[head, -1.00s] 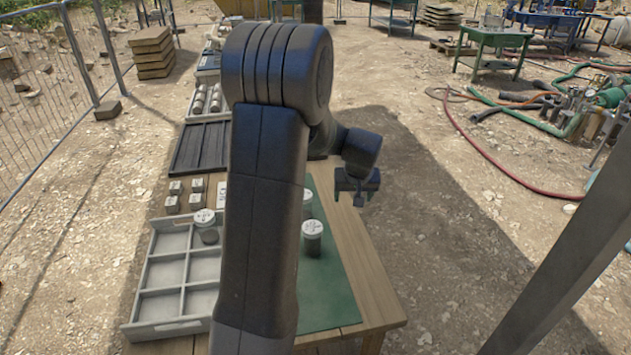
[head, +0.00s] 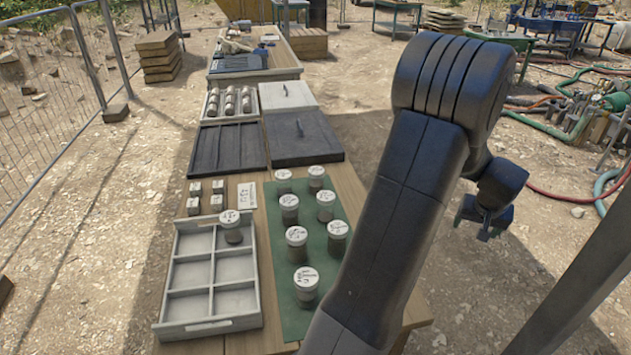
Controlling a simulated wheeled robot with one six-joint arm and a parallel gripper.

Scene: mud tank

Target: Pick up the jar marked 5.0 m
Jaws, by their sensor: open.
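Several jars with white marked lids stand upright on a green mat (head: 262,237) on the wooden table. The nearest jar (head: 306,284) is at the mat's front, with others behind it, such as a middle-left jar (head: 297,246) and a middle-right jar (head: 337,239). One more jar (head: 232,229) stands in the far right compartment of a grey divided tray (head: 163,290). The lid marks are too small to read, so I cannot tell which jar is 5.0 m. My gripper (head: 481,228) is open and empty, off the table's right side, well away from the jars.
Small marked blocks (head: 193,206) and a label card (head: 246,195) lie behind the tray. Farther back are a dark ribbed tray (head: 228,148), a dark lidded board (head: 303,137) and a rack of cylinders (head: 231,103). Open ground lies right of the table.

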